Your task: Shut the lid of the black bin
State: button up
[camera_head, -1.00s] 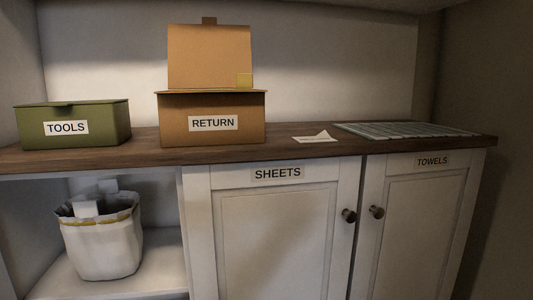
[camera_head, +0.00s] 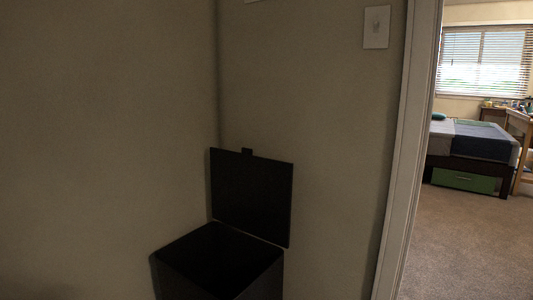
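The black bin (camera_head: 265,284) stands in the corner at the bottom middle of the head view, its lower part cut off by the frame edge. My gripper is not in view.
Plain walls meet behind the bin. A light switch (camera_head: 376,27) is on the wall above right. A white door frame (camera_head: 405,150) stands right of the bin. Beyond it, carpet (camera_head: 455,245) leads to a bed (camera_head: 470,142) with a green drawer or box (camera_head: 465,181) underneath.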

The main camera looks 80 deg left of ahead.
aim_at(251, 194)
jog(key=u, duration=3.15)
